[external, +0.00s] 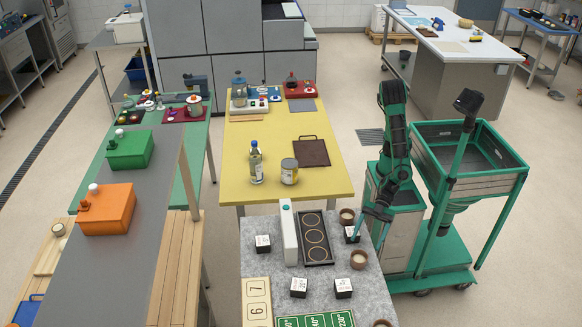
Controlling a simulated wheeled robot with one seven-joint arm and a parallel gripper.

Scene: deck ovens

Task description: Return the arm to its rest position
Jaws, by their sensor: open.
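My arm (396,130) is green and black and rises from my green wheeled base, then bends down over the grey speckled table (262,278). My gripper (362,226) is low over the right side of this table, close to a small black-and-white cube (351,236). The jaws are open. Whether they touch the cube or stand around it cannot be told at this size.
The grey table also bears a black tray with rings (331,250), a tall white block (288,233), more cubes (298,286) and small brown bowls (359,259). Behind stands a yellow table (240,180) with a bottle (256,164) and a can (289,171).

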